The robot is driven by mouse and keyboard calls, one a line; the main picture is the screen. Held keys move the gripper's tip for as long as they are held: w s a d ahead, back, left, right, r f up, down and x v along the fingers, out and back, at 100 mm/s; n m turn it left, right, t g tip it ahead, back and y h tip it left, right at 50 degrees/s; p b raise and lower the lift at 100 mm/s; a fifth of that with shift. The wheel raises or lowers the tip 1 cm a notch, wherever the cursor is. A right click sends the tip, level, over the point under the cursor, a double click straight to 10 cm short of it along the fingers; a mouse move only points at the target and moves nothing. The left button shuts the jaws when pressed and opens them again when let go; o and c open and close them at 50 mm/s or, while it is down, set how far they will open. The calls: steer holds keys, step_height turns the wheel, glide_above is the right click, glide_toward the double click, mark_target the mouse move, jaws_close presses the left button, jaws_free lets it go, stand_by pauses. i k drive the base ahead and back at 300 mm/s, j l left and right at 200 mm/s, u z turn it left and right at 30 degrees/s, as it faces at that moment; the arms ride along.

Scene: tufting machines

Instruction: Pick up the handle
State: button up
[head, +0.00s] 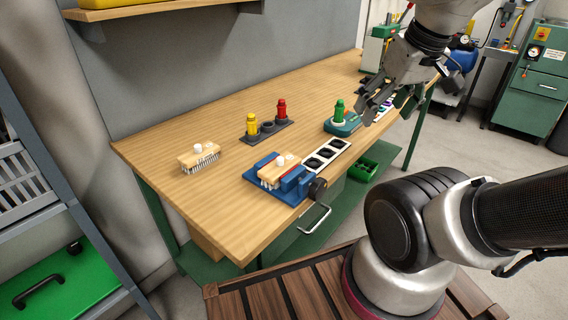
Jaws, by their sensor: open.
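I cannot tell for sure which part is the handle. A silver U-shaped bar (328,212) shows at the bench's front edge, below a black knob (317,188). A yellow peg-like piece (251,124) and a red one (281,109) stand upright in a dark holder (267,130). A similar green piece (339,111) stands on a teal base (344,128). My gripper (369,108) is open and empty, above the bench, just right of the green piece in the picture. Whether it touches anything there is hard to tell.
A wooden brush block (199,157) lies on the bench; another (279,169) sits in a blue fixture (294,183). A white strip with dark round sockets (326,154) lies behind the knob. A green bin (361,170) is below.

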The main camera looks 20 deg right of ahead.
mark_target(340, 108)
steer(key=l, duration=0.25)
steer(key=l+u, duration=0.1)
steer(key=l, duration=0.5)
steer(key=i+l+u, duration=0.1)
steer(key=l, duration=0.5)
steer(key=i+l, duration=0.3)
steer(key=l+u, duration=0.05)
steer(key=l, duration=0.05)
